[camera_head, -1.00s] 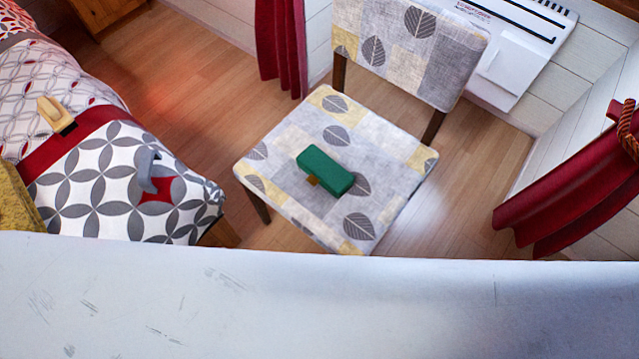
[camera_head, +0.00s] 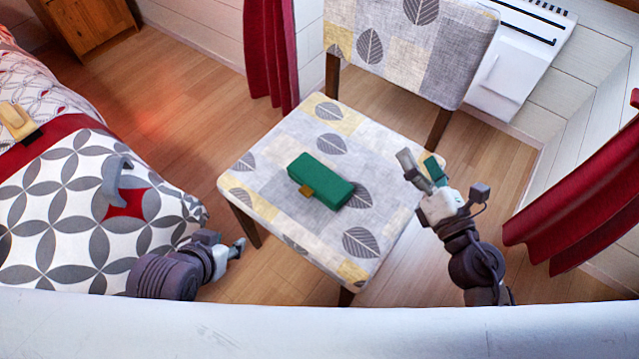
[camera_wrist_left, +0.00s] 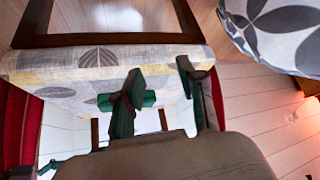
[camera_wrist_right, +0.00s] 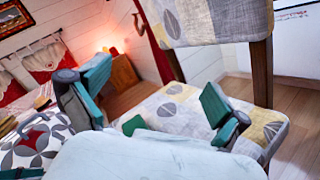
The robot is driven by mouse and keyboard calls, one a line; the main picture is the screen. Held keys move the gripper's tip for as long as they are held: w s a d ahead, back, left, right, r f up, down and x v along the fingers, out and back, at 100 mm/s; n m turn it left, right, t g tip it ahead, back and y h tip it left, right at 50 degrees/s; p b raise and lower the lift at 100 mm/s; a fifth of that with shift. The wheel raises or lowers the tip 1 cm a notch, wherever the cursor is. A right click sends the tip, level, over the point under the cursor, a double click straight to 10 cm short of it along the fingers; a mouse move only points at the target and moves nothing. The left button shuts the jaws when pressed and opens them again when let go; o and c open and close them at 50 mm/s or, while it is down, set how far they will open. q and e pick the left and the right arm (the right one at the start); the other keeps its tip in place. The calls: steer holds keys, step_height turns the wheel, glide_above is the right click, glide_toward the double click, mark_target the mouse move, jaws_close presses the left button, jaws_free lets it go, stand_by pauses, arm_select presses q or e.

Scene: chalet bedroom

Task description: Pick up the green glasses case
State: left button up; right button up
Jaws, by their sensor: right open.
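The green glasses case (camera_head: 328,188) with a small yellow-brown tab lies on the patterned seat of the chair (camera_head: 285,150). My right gripper (camera_head: 420,165) is at the right side of the seat, apart from the case, with its fingers spread and nothing between them. My left gripper (camera_head: 238,247) is low, between the bed and the chair's front left leg, apart from the case. The left wrist view (camera_wrist_left: 158,75) shows its fingers apart and empty. In that view the case (camera_wrist_left: 149,98) is partly behind a finger. In the right wrist view the case (camera_wrist_right: 133,124) is mostly hidden behind my gripper.
The bed (camera_head: 60,215) with a patterned cover is at the left, with a beige item (camera_head: 17,121) and a grey item (camera_head: 113,180) on it. The chair backrest rises behind the seat. Red curtains (camera_head: 270,50) and a white heater (camera_head: 515,65) are beyond. Wooden floor lies around the chair.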

steer(key=s+a+f+n+g+y, duration=0.2)
steer(key=a+f+n+g+y, duration=0.25)
steer(key=f+n, duration=0.35)
steer(key=n+g+h, duration=0.1)
steer(key=n+g, duration=0.4)
steer(key=n, duration=0.1)
glide_toward(333, 190)
steer(key=w+a+f+b, duration=0.1)
steer(key=f, duration=0.1)
steer(key=w+a+f, duration=0.1)
steer(key=w+a, duration=0.1)
steer(key=shift+w+f+b, duration=0.1)
steer(key=shift+f+b, duration=0.25)
steer(key=shift+f, duration=0.05)
steer(key=b+x, duration=0.2)
steer(key=x, duration=0.3)
steer(key=shift+w, duration=0.1)
steer(key=shift+w+a, duration=0.2)
steer(key=shift+a, duration=0.05)
arm_select(q)
steer(key=w+d+r+t+h, duration=0.1)
steer(key=w+d+r+t, duration=0.1)
steer(key=w+r+t, duration=0.3)
steer(key=w+d+r+t+h, duration=0.2)
steer(key=w+r+t, duration=0.3)
steer(key=r, duration=0.4)
steer(key=shift+d+m+t, duration=0.3)
steer(key=shift+d, duration=0.05)
arm_select(e)
steer(key=c, duration=1.4)
